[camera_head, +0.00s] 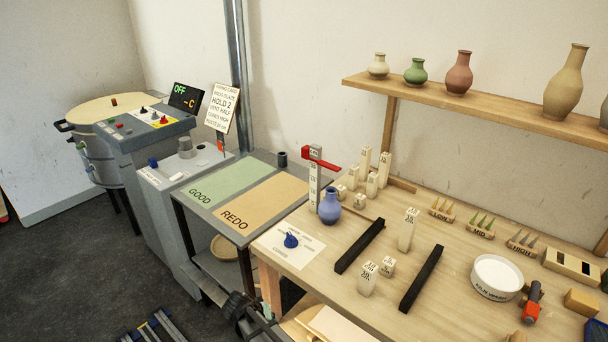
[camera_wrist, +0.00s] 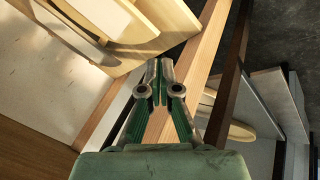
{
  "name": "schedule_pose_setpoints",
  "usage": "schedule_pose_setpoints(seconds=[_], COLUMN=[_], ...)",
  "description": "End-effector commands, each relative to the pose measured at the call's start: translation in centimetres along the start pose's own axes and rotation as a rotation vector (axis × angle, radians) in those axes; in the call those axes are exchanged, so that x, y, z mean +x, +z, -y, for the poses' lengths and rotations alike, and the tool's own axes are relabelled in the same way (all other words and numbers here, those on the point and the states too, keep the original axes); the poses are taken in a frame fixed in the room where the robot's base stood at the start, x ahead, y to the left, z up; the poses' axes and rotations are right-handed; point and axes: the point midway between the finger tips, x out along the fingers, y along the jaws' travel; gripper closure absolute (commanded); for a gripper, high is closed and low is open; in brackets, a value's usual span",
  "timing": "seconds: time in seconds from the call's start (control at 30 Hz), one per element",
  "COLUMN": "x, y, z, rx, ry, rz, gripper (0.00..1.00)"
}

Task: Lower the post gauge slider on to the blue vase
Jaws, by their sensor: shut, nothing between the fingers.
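The post gauge (camera_head: 314,187) is an upright white marked post at the left back of the wooden table. Its red slider (camera_head: 322,159) sits high on the post and its arm reaches to the right. The blue vase (camera_head: 329,208) stands upright on the table, close beside the post. A clear gap shows between the slider and the vase's top. My gripper (camera_wrist: 160,82) is shut and empty in the wrist view, over wooden table parts. The gauge and vase do not show in the wrist view.
Several white marked blocks (camera_head: 408,230) and two black bars (camera_head: 360,246) lie on the table (camera_head: 330,268). A white card (camera_head: 291,246) with a blue piece lies left of the vase. The GOOD and REDO table (camera_head: 262,205) adjoins on the left. A shelf (camera_head: 490,108) of vases hangs behind.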

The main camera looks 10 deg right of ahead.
Motion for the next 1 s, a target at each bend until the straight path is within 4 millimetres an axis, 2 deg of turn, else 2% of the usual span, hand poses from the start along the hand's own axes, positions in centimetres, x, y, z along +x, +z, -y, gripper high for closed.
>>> schedule_pose_setpoints(seconds=[0.03,0.17,0.2,0.33,0.43,0.57,0.67,0.8,1.0], x=[-2.7,-9.8,-12.2,-19.2,-23.8,-28.3,-31.1,-34.5,-39.4], y=[-3.4,-10.0,-11.9,-17.6,-21.7,-26.8,-30.3,-34.4,-38.3], z=[2.1,5.6,6.3,7.0,5.4,0.7,-4.4,-12.6,-24.0], rx=[0.024,0.109,0.137,0.236,0.316,0.421,0.498,0.601,0.730], ry=[-0.007,-0.027,-0.035,-0.060,-0.065,-0.053,-0.035,-0.008,0.018], rz=[-0.071,-0.232,-0.275,-0.378,-0.419,-0.424,-0.403,-0.357,-0.293], gripper=[1.00,1.00,1.00,1.00,1.00,1.00,1.00,1.00,1.00])
